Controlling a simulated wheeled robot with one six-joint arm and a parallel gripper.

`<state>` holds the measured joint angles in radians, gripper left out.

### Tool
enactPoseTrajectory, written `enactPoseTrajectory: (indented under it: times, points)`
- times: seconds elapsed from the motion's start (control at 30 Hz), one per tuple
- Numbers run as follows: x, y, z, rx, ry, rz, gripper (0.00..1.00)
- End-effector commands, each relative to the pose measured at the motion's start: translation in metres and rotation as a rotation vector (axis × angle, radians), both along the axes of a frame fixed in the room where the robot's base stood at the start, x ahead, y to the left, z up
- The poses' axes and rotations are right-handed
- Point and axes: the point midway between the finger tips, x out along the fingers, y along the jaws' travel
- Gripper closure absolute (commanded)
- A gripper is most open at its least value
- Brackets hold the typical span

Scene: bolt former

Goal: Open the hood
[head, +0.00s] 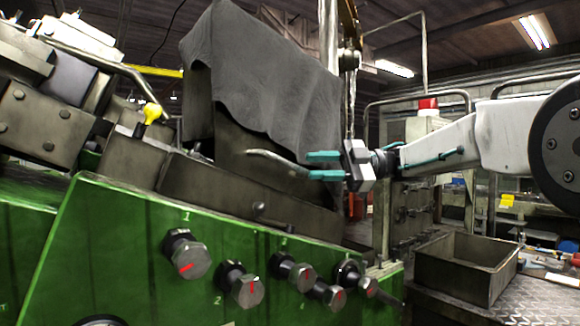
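The hood (245,165) is a dark metal cover on top of the green machine, with a grey cloth (265,80) draped over its upper part. A grey bar-like handle (275,160) sticks out from the hood's front toward the right. My gripper (309,165) comes in from the right with two teal fingers spread apart. Its fingertips are at the handle's right end, which shows close to the lower finger. I cannot tell whether the handle is between the fingers or touching them. The cloth hides much of the hood.
The green machine front (130,250) carries several knobs with red marks, below the hood. An open metal bin (465,265) stands at the lower right. A chain (348,100) hangs behind my gripper. A yellow-knobbed lever (152,113) is left of the hood.

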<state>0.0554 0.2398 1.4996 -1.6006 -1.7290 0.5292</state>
Motion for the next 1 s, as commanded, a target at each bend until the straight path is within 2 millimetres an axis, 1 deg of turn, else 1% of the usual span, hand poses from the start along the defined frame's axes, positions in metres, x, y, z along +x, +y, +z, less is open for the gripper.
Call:
enactPoseTrajectory:
  times: [0.03,0.2,0.4,0.53,0.77,0.8,0.87,0.9,1.0]
  points:
    - [-0.002,0.009,0.001,0.001,-0.001,0.004,0.66]
    - [-0.005,0.038,0.001,0.002,-0.002,0.002,0.66]
    - [-0.007,0.061,0.001,0.002,-0.001,-0.001,0.66]
    - [-0.007,0.066,0.001,0.002,-0.001,-0.002,0.66]
    - [-0.007,0.066,0.001,0.003,-0.002,-0.003,0.66]
    - [-0.007,0.066,0.001,0.003,-0.002,-0.003,0.77]
    - [-0.007,0.066,0.001,0.003,-0.002,-0.003,0.94]
    - [-0.007,0.066,0.001,0.003,-0.002,-0.003,1.0]
    - [-0.007,0.066,0.001,0.003,-0.002,-0.003,1.0]
